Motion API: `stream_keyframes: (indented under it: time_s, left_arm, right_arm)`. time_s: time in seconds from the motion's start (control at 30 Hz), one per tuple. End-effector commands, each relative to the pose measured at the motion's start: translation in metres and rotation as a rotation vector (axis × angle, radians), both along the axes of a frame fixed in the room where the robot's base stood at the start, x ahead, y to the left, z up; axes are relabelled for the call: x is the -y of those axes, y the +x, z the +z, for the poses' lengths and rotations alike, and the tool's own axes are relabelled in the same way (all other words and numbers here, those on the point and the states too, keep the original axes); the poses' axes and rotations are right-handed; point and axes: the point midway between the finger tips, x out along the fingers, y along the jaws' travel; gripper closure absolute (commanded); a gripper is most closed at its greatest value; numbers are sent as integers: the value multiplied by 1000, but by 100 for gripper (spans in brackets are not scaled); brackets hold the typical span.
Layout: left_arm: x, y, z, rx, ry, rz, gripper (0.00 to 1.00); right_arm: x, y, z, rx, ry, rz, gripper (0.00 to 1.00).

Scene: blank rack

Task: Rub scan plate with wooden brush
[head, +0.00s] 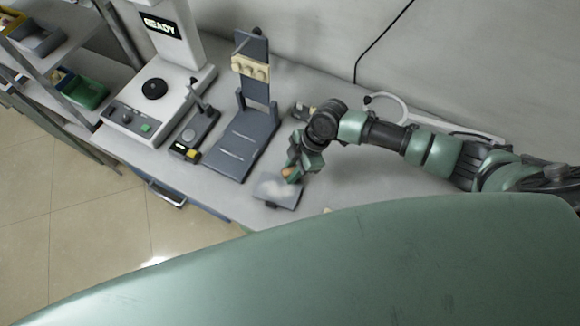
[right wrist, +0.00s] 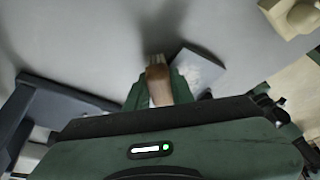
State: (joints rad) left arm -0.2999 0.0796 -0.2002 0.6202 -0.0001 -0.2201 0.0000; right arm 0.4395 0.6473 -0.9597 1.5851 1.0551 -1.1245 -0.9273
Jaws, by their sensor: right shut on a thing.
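The scan plate (head: 277,191) is a small grey plate with a whitish patch, lying near the front edge of the counter. It also shows in the right wrist view (right wrist: 207,72), just right of the brush. My right gripper (head: 296,172) is over the plate's upper right side in the head view, shut on the wooden brush (right wrist: 158,84). The brush's brown handle is between the green fingers, with its pale bristle end beyond. In the head view only a bit of brown wood shows. I cannot tell whether the bristles touch the plate. My left gripper is out of view.
A dark grey stand (head: 246,130) with a beige holder stands left of the plate. A shelf with a green bin (head: 86,92) is far left.

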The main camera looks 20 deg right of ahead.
Motion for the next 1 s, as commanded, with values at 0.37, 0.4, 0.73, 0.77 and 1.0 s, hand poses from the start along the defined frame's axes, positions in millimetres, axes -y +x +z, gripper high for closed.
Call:
stream_keyframes:
  time_s: [0.37,0.4,0.73,0.77,1.0]
  left_arm:
    - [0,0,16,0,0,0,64]
    - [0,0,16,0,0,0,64]
    - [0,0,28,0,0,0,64]
    - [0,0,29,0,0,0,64]
    - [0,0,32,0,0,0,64]
  right_arm:
    - [-22,-22,0,-2,1,1,100]
    - [-22,-22,-1,-2,1,1,100]
    - [-37,-38,0,-5,0,2,100]
    - [-39,-40,0,-5,0,2,100]
    - [-47,-48,-3,-4,-1,2,100]
